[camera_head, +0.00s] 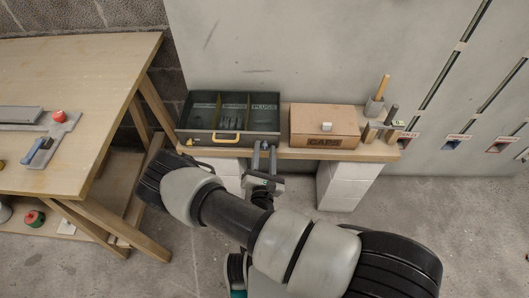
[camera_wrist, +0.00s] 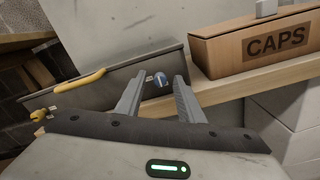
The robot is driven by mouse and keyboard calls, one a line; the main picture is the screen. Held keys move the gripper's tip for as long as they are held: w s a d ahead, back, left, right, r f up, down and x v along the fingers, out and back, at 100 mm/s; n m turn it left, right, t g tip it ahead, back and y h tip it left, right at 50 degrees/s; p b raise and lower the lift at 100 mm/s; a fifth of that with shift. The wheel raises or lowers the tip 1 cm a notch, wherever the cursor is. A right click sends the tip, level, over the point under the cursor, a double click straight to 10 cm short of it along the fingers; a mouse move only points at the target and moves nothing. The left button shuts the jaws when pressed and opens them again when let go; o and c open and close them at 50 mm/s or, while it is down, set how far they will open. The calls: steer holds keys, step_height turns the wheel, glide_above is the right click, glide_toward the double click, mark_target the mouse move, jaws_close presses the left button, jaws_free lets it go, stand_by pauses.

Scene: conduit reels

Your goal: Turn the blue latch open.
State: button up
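The blue latch (camera_wrist: 160,80) is a small round knob on the front face of the grey toolbox (camera_wrist: 100,92), near its right end, with a small pale tag at its left. In the wrist view it shows between the fingertips of my gripper (camera_wrist: 161,75). My gripper is open, one finger to each side of the latch; I cannot tell whether they touch it. In the head view my gripper (camera_head: 264,146) is at the toolbox's front right corner, and the latch is too small to make out there.
The toolbox has a yellow handle (camera_wrist: 80,82) and a yellow latch (camera_wrist: 40,115). A cardboard CAPS box (camera_head: 318,126) stands to its right on the wooden shelf (camera_head: 335,153). A workbench (camera_head: 95,90) with a blue-handled tool (camera_head: 40,150) is at left.

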steer(key=shift+c, duration=0.3)
jaws_close()
steer(key=shift+n, duration=0.3)
steer(key=n+p, duration=0.1)
steer(key=n, duration=0.2)
steer(key=shift+n, duration=0.3)
steer(key=n+p, duration=0.1)
steer(key=n, duration=0.3)
steer(key=shift+n, duration=0.3)
steer(key=n, duration=0.9)
steer(key=shift+d, duration=0.1)
